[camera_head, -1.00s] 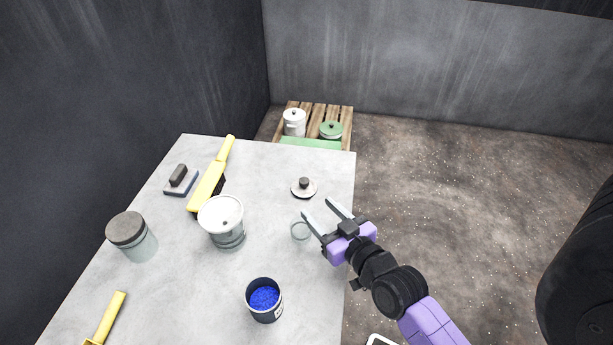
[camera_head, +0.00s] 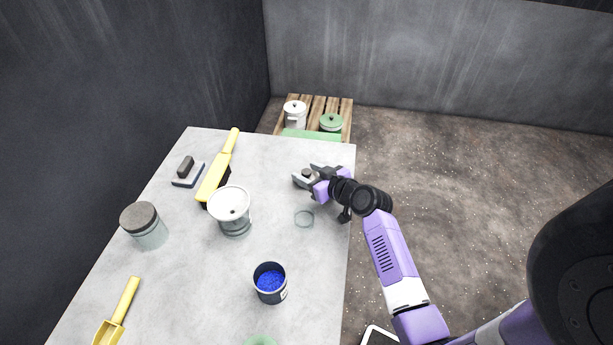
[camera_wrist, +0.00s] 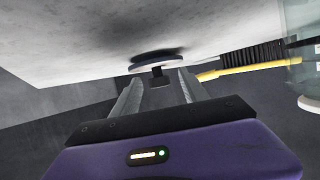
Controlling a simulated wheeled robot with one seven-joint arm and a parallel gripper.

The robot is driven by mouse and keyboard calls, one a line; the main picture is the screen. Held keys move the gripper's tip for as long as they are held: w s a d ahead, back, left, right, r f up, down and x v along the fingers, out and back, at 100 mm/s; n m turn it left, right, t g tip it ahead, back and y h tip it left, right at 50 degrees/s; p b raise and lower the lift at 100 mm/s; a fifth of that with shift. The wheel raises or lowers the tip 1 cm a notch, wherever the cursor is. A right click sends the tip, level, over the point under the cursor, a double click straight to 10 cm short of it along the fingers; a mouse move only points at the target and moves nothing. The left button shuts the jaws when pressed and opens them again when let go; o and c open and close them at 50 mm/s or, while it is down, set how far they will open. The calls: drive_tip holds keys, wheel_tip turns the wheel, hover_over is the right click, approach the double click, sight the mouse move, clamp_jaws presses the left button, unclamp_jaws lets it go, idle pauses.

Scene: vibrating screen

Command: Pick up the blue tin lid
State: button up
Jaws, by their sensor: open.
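A small round pale lid with a dark knob lies on the table near its right edge; it shows in the wrist view (camera_wrist: 152,65). In the head view it is mostly hidden by my gripper (camera_head: 306,176). My gripper is open, with its fingers on either side of the dark knob (camera_wrist: 157,76); I cannot tell whether they touch it. The open dark blue tin (camera_head: 270,287) with blue contents stands on the table, nearer the front.
On the grey table (camera_head: 190,290) stand a white-topped sieve pot (camera_head: 231,209), a grey-lidded jar (camera_head: 144,226), a yellow brush (camera_head: 217,171), a black-handled block (camera_head: 187,172) and a yellow scoop (camera_head: 119,313). A pallet (camera_head: 318,106) with pots is behind.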

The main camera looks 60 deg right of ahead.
sight(306, 171)
drive_tip(key=shift+x, duration=1.85)
drive_tip(key=shift+r, duration=0.15)
clamp_jaws()
